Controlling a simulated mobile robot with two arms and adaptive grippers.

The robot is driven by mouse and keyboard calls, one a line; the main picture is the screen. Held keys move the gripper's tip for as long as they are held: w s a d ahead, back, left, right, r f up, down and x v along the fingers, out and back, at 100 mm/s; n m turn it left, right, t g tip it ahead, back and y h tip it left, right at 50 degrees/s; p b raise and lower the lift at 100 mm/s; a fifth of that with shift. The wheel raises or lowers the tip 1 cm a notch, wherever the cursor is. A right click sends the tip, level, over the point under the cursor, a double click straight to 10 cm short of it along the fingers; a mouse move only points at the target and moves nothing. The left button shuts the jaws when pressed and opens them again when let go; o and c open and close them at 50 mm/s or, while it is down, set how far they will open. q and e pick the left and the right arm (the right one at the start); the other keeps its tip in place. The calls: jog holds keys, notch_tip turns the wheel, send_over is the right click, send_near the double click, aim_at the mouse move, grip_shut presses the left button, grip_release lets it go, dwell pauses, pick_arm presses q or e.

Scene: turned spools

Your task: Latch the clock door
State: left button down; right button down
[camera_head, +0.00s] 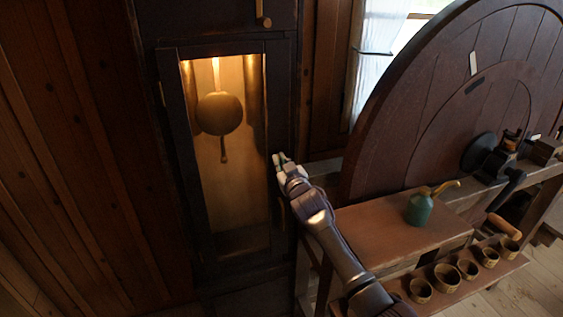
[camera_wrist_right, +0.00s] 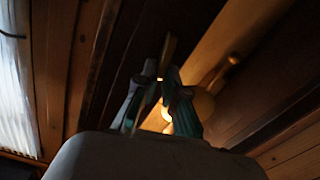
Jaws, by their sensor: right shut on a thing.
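The tall dark clock's door (camera_head: 174,150) has a long glass pane, with a round brass pendulum (camera_head: 219,113) lit behind it. The door looks closed or nearly so; I cannot tell whether it is latched. My right gripper (camera_head: 280,160) is at the door's right edge, about mid-height. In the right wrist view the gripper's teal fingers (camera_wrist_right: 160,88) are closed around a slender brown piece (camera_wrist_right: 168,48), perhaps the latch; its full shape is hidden. The lit pendulum shows blurred behind the fingers. My left gripper is not in view.
A wooden knob (camera_head: 263,20) is on the clock's upper part. Right of my arm, a bench (camera_head: 390,232) holds a green oil can (camera_head: 419,208). Several small cups (camera_head: 447,277) stand on a lower shelf, and a big wooden wheel (camera_head: 400,120) rises behind.

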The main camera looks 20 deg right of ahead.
jog(key=shift+a+f+n+b, duration=0.15)
jog(key=shift+a+f+n, duration=0.15)
jog(key=shift+n, duration=2.25)
jog(key=shift+a+f+n+b, duration=0.2)
jog(key=shift+f+n, duration=0.15)
jog(key=shift+n, duration=2.25)
jog(key=shift+a+f+n+b, duration=0.2)
jog(key=shift+f+n, duration=0.1)
jog(key=shift+n, duration=2.25)
jog(key=c, duration=1.3)
grip_release()
jog(key=shift+o, duration=0.2)
jog(key=shift+s, duration=0.15)
